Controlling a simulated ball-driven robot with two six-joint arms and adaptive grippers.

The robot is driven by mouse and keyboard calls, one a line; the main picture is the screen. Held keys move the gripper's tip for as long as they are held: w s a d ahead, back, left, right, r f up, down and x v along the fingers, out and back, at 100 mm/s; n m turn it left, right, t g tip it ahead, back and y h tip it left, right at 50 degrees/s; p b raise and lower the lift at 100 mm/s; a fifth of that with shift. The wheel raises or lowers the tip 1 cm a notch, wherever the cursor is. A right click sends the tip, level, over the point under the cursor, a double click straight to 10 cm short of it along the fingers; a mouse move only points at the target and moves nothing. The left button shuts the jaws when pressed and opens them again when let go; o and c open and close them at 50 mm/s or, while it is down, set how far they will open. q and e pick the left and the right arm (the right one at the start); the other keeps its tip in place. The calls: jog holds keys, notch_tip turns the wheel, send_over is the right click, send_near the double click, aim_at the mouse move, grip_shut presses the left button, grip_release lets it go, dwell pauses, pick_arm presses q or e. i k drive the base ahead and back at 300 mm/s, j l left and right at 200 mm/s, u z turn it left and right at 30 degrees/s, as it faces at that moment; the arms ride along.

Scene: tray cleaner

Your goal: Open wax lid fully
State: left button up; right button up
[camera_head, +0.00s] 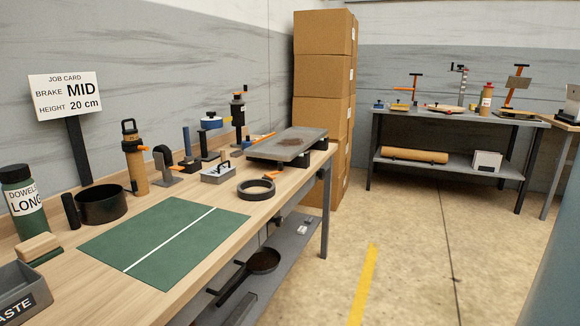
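No container that I can read as wax is in the head view, so I cannot tell which lid is the wax lid or how far open it is. A low grey box (218,173) with a pale label and a dark part on top stands on the workbench (262,216); its writing is too small to read. A blue round item (211,123) is raised behind it. A red-capped bottle (486,97) stands on the far bench (455,115). Neither of my grippers is in view.
The floor (415,260) between the benches is clear.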

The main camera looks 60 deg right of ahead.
aim_at(218, 166)
jog(key=z, duration=1.3)
jog(key=u, duration=0.4)
jog(key=i+l+u, duration=0.3)
jog(key=u, duration=0.15)
jog(key=i+l+u, duration=0.25)
jog(key=l+u, duration=0.25)
